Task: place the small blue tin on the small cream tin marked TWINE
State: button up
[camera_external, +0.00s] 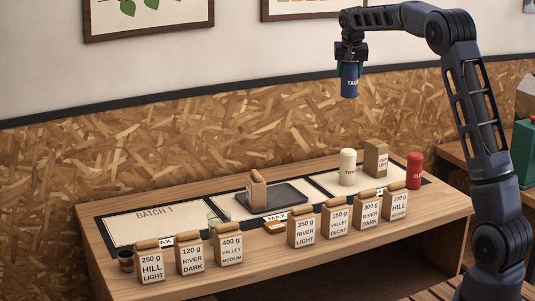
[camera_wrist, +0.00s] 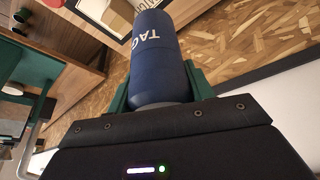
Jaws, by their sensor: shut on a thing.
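My gripper (camera_external: 349,70) is shut on the small blue tin (camera_external: 349,86), high above the table and about level with the dark wall rail. In the wrist view the blue tin (camera_wrist: 158,58) sits between two green fingers, with white letters reading "TAG" and the rest out of sight. The small cream tin (camera_external: 347,168) stands upright on the table's right-hand mat area, well below the gripper. Its lettering is partly legible and appears to begin "TWIN". Its top looks clear.
A brown bag (camera_external: 375,157) stands close behind and right of the cream tin. A red tin (camera_external: 415,170) is farther right. Several labelled bags (camera_external: 301,229) line the front edge. Another bag (camera_external: 257,190) stands on a dark tray (camera_external: 285,194).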

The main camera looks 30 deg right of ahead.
jog(key=shift+s+d+r, duration=0.1)
jog(key=shift+s+d, duration=0.1)
notch_tip(320, 180, down, 20)
jog(key=shift+r, duration=0.2)
dwell(0.3)
jog(key=shift+f, duration=0.1)
jog(key=o, duration=1.1)
jog(key=shift+o, duration=0.2)
